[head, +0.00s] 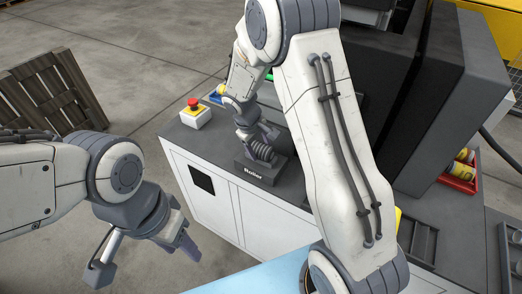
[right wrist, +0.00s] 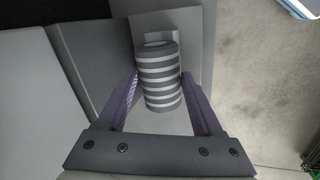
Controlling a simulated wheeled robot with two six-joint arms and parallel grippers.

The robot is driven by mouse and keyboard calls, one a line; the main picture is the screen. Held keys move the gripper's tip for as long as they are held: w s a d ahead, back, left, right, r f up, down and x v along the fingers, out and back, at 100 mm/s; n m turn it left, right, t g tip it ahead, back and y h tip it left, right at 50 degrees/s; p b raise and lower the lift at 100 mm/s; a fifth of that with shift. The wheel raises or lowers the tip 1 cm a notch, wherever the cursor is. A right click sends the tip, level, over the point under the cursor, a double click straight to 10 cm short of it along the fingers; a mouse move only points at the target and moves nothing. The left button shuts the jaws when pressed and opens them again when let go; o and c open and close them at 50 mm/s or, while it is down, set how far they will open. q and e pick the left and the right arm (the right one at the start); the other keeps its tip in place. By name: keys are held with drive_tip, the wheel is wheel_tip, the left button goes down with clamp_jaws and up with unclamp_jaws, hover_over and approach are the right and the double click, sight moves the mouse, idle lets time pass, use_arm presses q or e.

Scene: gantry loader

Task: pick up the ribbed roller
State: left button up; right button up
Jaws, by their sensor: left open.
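The ribbed roller (right wrist: 161,78) is a short cylinder with dark and light bands. In the right wrist view it lies between the two fingers of my right gripper (right wrist: 160,76), whose tips meet its sides. The head view shows the ribbed roller (head: 262,151) over a dark block labelled "Roller" (head: 256,172) on the cabinet top. My right gripper (head: 258,138) reaches down to it there; its fingers are partly hidden. Whether the roller still rests on the block is unclear. My left gripper (head: 142,262) is open and empty, in front of the cabinet at lower left.
The white cabinet (head: 222,207) has a grey top with a red emergency button (head: 195,105) at its left corner. A dark machine (head: 445,95) stands to the right, near a red bin (head: 461,172). A wooden pallet (head: 50,92) leans at left. Open floor lies between.

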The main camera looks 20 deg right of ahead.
clamp_jaws()
drive_tip(key=shift+r, duration=0.15)
drive_tip(key=shift+w+r, duration=0.1)
drive_tip(key=shift+r, duration=0.2)
drive_tip(key=shift+a+r+b, duration=0.2)
drive_tip(key=shift+r+b, duration=0.05)
drive_tip(key=shift+b, duration=0.15)
drive_tip(key=s+a+b, duration=0.5)
drive_tip(key=s+a, duration=0.6)
drive_tip(key=a, duration=0.3)
